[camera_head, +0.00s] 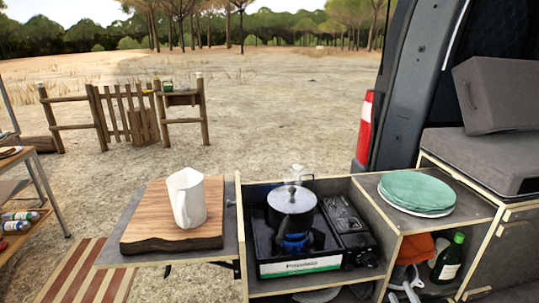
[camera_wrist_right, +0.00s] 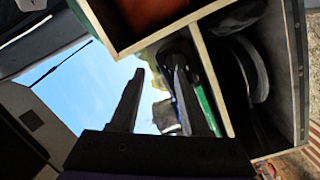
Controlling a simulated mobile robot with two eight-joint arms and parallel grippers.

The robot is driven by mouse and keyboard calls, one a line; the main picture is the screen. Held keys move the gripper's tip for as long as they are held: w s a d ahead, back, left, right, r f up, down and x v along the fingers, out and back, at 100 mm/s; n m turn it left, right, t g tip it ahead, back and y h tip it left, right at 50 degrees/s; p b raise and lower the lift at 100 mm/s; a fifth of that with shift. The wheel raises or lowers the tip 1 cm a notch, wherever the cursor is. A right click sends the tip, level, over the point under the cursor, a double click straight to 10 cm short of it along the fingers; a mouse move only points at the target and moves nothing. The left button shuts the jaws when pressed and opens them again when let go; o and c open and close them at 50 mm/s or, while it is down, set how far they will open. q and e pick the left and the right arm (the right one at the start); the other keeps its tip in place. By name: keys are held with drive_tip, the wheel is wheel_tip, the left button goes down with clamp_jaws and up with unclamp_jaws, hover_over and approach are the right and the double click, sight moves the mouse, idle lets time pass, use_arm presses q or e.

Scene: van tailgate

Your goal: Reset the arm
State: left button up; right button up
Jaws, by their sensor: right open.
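My right gripper (camera_wrist_right: 156,64) shows in the right wrist view as two dark fingers standing apart. It is open, with nothing held between the fingers. It is close to the wooden-edged cabinet (camera_wrist_right: 205,75), which looks tilted in that view. In the head view, pale grey parts (camera_head: 406,284) at the lower edge in front of the cabinet may be my right arm or gripper, but I cannot tell clearly. My left gripper is not in view.
Green plates (camera_head: 417,190) lie on the right counter; a green bottle (camera_head: 448,258) and orange cloth (camera_head: 416,249) are below.

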drive_tip(key=s+a+f+m+g+y, duration=0.1)
drive_tip(key=s+a+f+m+g, duration=0.5)
drive_tip(key=s+a, duration=0.35)
drive_tip(key=s+a+f+m+g+y, duration=0.1)
drive_tip(key=s+a+f+m+g, duration=0.3)
drive_tip(key=s+a+f+g, duration=0.5)
use_arm(q)
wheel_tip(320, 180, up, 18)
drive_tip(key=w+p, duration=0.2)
drive_tip(key=p, duration=1.4)
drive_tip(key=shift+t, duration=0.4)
use_arm(e)
wheel_tip(320, 180, up, 21)
drive_tip(key=d+t, duration=0.1)
drive_tip(key=t, duration=0.1)
drive_tip(key=shift+w+d, duration=0.25)
drive_tip(key=shift+w, duration=0.05)
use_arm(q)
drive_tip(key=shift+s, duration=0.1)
use_arm(e)
drive_tip(key=shift+s, duration=0.15)
